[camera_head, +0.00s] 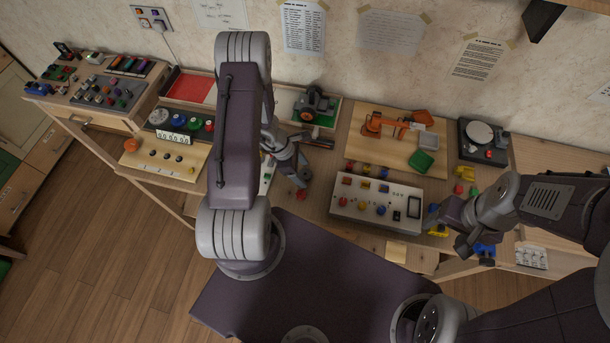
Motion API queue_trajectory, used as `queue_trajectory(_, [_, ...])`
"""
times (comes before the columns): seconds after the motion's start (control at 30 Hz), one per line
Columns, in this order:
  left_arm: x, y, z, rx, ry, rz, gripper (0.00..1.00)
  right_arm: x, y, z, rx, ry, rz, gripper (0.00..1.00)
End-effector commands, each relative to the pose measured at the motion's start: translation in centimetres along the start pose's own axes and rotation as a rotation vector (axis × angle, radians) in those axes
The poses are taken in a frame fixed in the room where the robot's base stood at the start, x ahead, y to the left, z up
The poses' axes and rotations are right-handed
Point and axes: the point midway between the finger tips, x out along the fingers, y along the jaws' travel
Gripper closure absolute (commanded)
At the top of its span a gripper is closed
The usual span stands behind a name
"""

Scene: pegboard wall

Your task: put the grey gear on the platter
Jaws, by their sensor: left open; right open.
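A pale round disc that looks like the platter (480,132) lies on a dark box at the right back of the bench. My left gripper (303,180) is open over the middle of the bench, well right of the grey piece. My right gripper (449,228) is open by the right end of the control box, in front of the platter. I see nothing held in either gripper.
A white control box (375,230) with coloured knobs stands at the bench front. A wooden board (360,152) carries an orange arm model and green and orange trays. A dark wheeled model (313,105) stands behind my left gripper. Small coloured blocks (465,173) lie before the platter.

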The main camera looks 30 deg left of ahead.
Motion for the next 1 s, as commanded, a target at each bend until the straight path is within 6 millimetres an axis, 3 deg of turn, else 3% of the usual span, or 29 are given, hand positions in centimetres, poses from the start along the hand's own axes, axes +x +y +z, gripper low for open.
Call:
queue_trajectory(0.23, [0.3, 0.0, 0.0, 0.001, 0.000, 0.000, 0.31, 0.0, 0.0, 0.0, 0.000, 0.000, 0.000, 0.36])
queue_trajectory(0.47, [0.3, 0.0, 0.0, 0.001, 0.000, 0.000, 0.95, 0.0, 0.0, 0.0, 0.000, 0.000, 0.000, 0.36])
queue_trajectory(0.77, [0.0, 0.0, 0.1, 0.001, 0.000, 0.001, 0.95, 0.0, 0.0, 0.0, 0.000, 0.000, 0.000, 0.36])
queue_trajectory(1.0, [-3.2, 0.1, 1.4, 0.003, 0.000, 0.004, 0.95, -0.8, 0.0, -0.1, 0.000, 0.000, 0.000, 0.36])
